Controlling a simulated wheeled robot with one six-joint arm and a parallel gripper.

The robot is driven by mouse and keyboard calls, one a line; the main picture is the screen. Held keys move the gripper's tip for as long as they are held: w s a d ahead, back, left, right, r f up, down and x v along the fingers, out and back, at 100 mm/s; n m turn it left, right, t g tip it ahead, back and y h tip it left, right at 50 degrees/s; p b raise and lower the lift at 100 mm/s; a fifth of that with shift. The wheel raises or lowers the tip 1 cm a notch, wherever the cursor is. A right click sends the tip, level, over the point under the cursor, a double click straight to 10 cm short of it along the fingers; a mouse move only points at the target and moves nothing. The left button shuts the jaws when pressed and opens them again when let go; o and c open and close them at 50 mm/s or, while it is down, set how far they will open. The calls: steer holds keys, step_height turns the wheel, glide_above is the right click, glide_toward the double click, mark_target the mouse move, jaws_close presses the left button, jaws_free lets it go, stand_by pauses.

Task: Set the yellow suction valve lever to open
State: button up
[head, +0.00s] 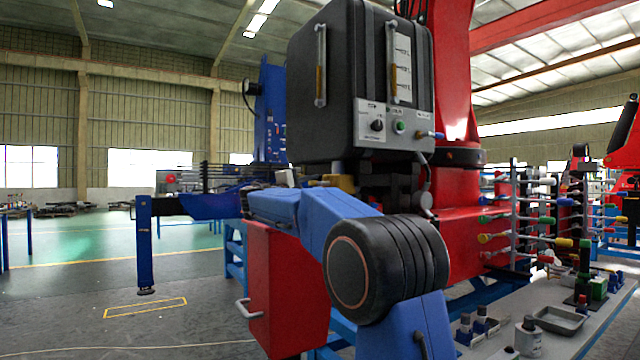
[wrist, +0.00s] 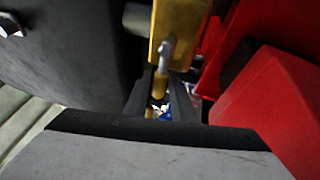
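The yellow lever (wrist: 160,86) shows in the wrist view. It runs down from a grey pivot on a yellow valve body (wrist: 180,22). My gripper (wrist: 160,98) has its two dark fingers on either side of the lever, with a narrow gap between them. I cannot tell whether the fingers press on the lever. In the head view a yellow valve part (head: 340,182) sits under the black tank (head: 345,90). My blue arm reaches toward that spot. My fingertips and the lever cannot be made out there, and my own arm covers part of the area.
In the wrist view, a dark surface fills the left and a red block (wrist: 270,100) stands close on the right. In the head view, the red crane column (head: 455,200) is right of the tank. A bench (head: 560,335) with bottles and a tray is at lower right. Open floor lies left.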

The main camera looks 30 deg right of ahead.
steer(key=shift+x, duration=2.15)
jaws_close()
